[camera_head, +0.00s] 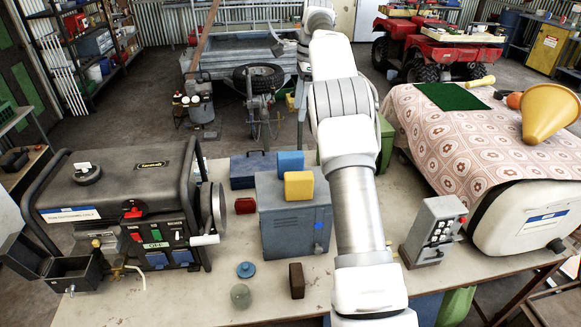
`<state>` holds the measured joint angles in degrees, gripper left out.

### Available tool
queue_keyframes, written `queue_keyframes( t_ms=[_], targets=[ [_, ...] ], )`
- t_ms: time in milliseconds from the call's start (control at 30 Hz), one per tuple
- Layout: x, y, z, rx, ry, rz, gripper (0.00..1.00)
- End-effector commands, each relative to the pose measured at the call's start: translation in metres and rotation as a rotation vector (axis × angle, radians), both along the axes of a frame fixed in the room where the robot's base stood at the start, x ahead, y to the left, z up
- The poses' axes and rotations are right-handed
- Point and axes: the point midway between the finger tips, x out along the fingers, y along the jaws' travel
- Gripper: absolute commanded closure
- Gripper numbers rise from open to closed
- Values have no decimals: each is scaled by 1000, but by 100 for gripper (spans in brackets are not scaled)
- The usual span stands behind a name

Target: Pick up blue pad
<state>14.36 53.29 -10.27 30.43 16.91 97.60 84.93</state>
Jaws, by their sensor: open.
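A bright blue block-like pad (290,161) stands at the back of the top of a grey metal box (285,222), left of my arm. A yellow pad (298,186) of similar shape is in front of it and hides its lower part. I cannot tell whether the two touch. My arm crosses the picture from the top middle to the bottom, passing just right of the grey box.
A generator (125,215) fills the table's left side. A blue disc (246,269), a glass jar (241,296) and a brown block (297,281) are in front. A grey control box (433,231) is right of my arm.

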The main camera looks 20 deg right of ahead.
Motion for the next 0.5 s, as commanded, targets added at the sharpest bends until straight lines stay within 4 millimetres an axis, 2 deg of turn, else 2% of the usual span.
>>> queue_keyframes(
  t_ms=[33, 100, 500],
  targets=[
    [0, 2, -13, 0, 1, 1, 18],
    [0, 4, -25, 0, 2, 2, 18],
    [3, 14, -88, 0, 1, 3, 18]
  ],
)
